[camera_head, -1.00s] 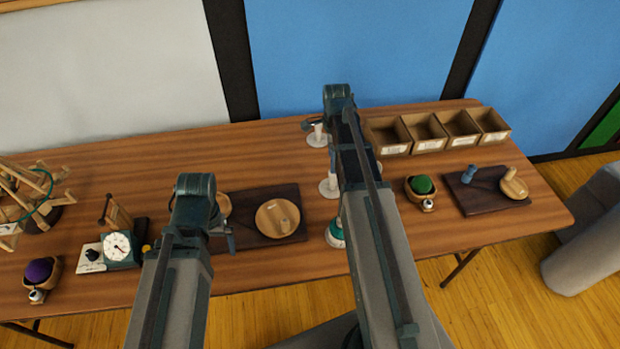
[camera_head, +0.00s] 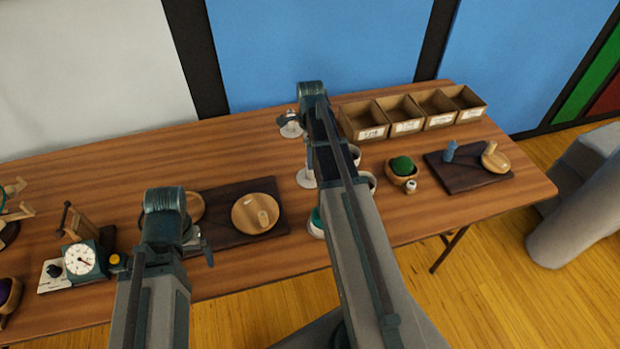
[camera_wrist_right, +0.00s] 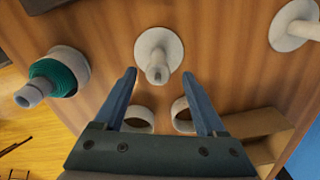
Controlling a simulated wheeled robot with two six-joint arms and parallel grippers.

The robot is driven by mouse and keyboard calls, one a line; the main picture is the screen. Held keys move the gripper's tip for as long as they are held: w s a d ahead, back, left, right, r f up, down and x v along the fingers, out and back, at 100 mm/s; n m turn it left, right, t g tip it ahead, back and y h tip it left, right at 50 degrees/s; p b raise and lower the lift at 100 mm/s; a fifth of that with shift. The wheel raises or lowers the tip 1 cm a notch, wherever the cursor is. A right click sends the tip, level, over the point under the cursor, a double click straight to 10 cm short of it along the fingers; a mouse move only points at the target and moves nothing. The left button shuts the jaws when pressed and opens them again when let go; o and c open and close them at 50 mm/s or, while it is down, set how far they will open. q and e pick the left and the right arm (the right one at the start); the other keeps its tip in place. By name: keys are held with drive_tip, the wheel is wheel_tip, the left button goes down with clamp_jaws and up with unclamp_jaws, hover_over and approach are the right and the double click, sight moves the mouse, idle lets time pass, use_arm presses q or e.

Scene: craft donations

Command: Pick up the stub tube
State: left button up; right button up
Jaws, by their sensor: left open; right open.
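I cannot tell for sure which piece is the stub tube. A pale upright tube on a round white base (camera_wrist_right: 158,50) stands just ahead of my right gripper (camera_wrist_right: 158,78), in line with the gap between its fingers. This gripper is open and empty; in the head view my arm mostly hides it. The same stand shows in the head view (camera_head: 306,178). A teal-wound tube (camera_wrist_right: 50,75) is at the left of the wrist view. A second white stand (camera_wrist_right: 297,25) is at the upper right. My left gripper (camera_head: 204,246) is open near the dark board.
Two white rings or cups (camera_wrist_right: 182,112) lie under my right gripper. Open boxes (camera_head: 410,115) stand at the back right. A bowl with a green ball (camera_head: 403,168) and a dark board (camera_head: 468,178) are at the right. A dial scale (camera_head: 80,260) is at the left.

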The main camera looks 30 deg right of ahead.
use_arm(q)
drive_tip(key=shift+f+b, duration=0.5)
drive_tip(key=shift+f, duration=0.55)
use_arm(e)
drive_tip(key=shift+f, duration=1.05)
use_arm(q)
drive_tip(key=shift+f, duration=0.1)
wheel_tip(320, 180, down, 5)
drive_tip(key=b, duration=0.5)
drive_tip(key=shift+f, duration=0.1)
use_arm(e)
drive_tip(key=f, duration=0.5)
drive_tip(key=shift+s+d+f, duration=0.1)
drive_tip(key=shift+s+f, duration=0.05)
drive_tip(key=shift+s, duration=0.05)
clamp_jaws()
